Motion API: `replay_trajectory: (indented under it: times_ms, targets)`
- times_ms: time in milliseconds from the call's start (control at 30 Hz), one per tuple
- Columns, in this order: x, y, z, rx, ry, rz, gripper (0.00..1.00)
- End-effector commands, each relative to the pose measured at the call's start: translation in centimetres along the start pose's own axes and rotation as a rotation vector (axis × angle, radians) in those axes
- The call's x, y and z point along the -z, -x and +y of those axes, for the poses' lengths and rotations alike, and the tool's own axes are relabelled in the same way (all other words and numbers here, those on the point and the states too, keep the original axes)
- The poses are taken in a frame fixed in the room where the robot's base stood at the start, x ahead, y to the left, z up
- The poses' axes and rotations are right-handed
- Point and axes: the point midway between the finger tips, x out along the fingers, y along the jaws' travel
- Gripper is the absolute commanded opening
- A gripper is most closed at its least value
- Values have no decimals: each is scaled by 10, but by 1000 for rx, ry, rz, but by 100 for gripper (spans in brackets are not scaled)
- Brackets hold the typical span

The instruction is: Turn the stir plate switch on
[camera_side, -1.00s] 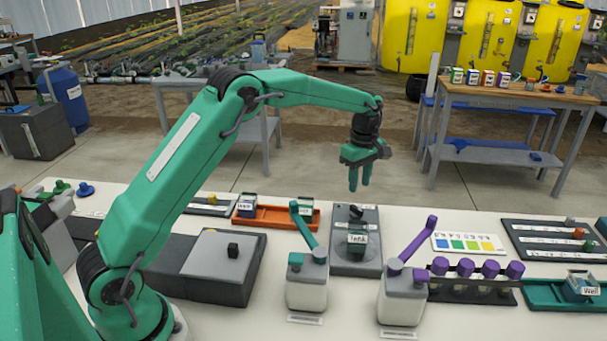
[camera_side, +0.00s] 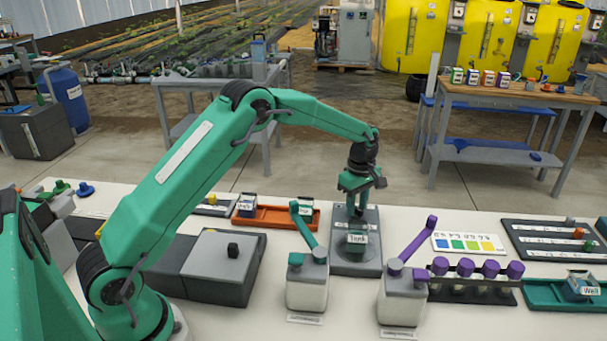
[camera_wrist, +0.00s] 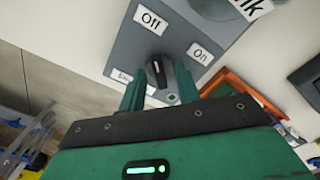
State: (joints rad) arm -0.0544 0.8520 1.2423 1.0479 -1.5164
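The stir plate (camera_side: 343,264) is a dark grey box on the white bench, and it also shows in the wrist view (camera_wrist: 125,50). Its black switch knob (camera_wrist: 158,74) sits between an "Off" label and an "On" label. The knob's pale mark appears to face the "Off" side. My gripper (camera_side: 356,212) points down over the back of the plate and hides the knob in the side view. In the wrist view my gripper (camera_wrist: 160,76) is open, with one finger on each side of the knob; contact is not visible. A vessel labelled "Tank" (camera_side: 357,240) stands on the plate.
A teal-handled bottle (camera_side: 306,290) and a purple-handled bottle (camera_side: 403,305) stand in front of the plate. An orange tray (camera_side: 275,219) lies behind to the left. A colour card (camera_side: 468,243) and a rack of purple-capped vials (camera_side: 470,290) are to the right.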

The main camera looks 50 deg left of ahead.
Motion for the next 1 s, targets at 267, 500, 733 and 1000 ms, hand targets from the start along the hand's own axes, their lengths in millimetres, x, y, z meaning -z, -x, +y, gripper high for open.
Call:
replay_trajectory:
  times_ms: [267, 500, 733, 1000]
  targets:
    - [0, 0, 0, 0, 0, 0, 19]
    - [0, 0, 0, 0, 0, 0, 0]
    - [0, 0, 0, 0, -21, 0, 0]
    - [0, 1, 0, 0, -125, 0, 0]
